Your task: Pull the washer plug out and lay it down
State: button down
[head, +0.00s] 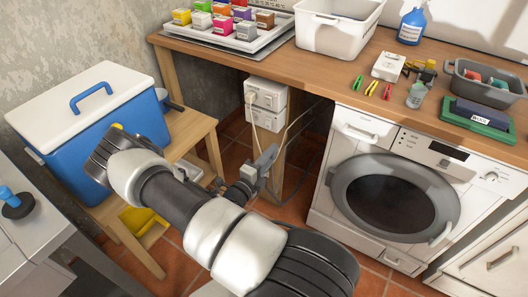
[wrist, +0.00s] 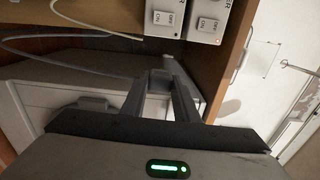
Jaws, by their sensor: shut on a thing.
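A grey plug (head: 267,157) is in my gripper (head: 257,172) below the white socket boxes (head: 266,118) on the table leg, apart from them in the head view. In the wrist view, my gripper (wrist: 163,85) is shut on the plug (wrist: 184,78), which shows partly behind the fingers. The socket boxes (wrist: 207,22) show at the top, with ON/OFF switches and an orange light on the right one. A thin pale cord (head: 300,117) runs near the plug. The washer (head: 395,190) stands to the right with its round door shut.
The wooden worktop (head: 225,57) overhangs the sockets and carries a tray of coloured blocks, a white bin (head: 338,30) and small items. A blue cooler (head: 85,125) stands on a low wooden bench (head: 190,130) at left. Tiled floor (head: 290,212) shows below my gripper.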

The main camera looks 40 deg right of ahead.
notch_tip(320, 180, up, 8)
jog(key=f+m+p, duration=0.1)
jog(key=m+p, duration=0.3)
notch_tip(320, 180, up, 20)
jog(key=m+p, duration=0.3)
jog(key=m, duration=1.1)
send_over(304, 72)
jog(key=shift+d+r, duration=0.1)
jog(key=shift+d, duration=0.05)
jog(key=shift+f+b, duration=1.35)
jog(key=shift+f, duration=0.8)
jog(key=c, duration=1.3)
grip_release()
jog(key=p+v, duration=0.2)
jog(key=v, duration=1.5)
jog(key=shift+a, duration=0.3)
